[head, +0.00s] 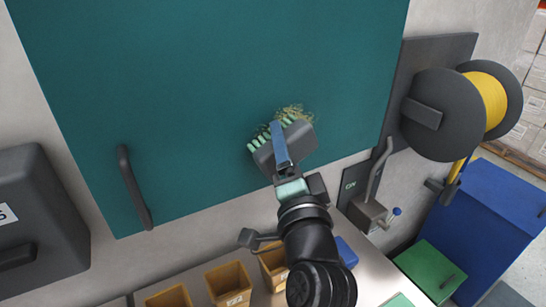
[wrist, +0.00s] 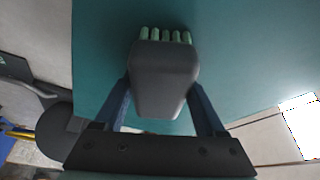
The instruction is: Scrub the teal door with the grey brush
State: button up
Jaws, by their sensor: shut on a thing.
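The teal door (head: 200,75) fills the upper middle of the head view, with a dark vertical handle (head: 134,187) near its lower left corner. The grey brush (head: 300,144) has pale green bristle tufts and is held in my gripper (head: 281,150) in front of the door's lower right part. In the wrist view the brush (wrist: 163,78) sits between my two blue fingers, tufts toward the teal door (wrist: 240,60). I cannot tell whether the bristles touch the door.
A dark reel with yellow hose (head: 490,100) is mounted right of the door. A lever valve (head: 370,210) stands below it. A dark box (head: 40,220) hangs on the left. Small orange bins (head: 229,283) line the counter below. Blue (head: 490,215) and green boxes (head: 428,268) stand lower right.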

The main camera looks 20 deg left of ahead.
aim_at(321, 122)
jog(key=shift+w+d+b, duration=2.4)
jog(key=shift+w+d, duration=0.65)
jog(key=shift+w, duration=0.1)
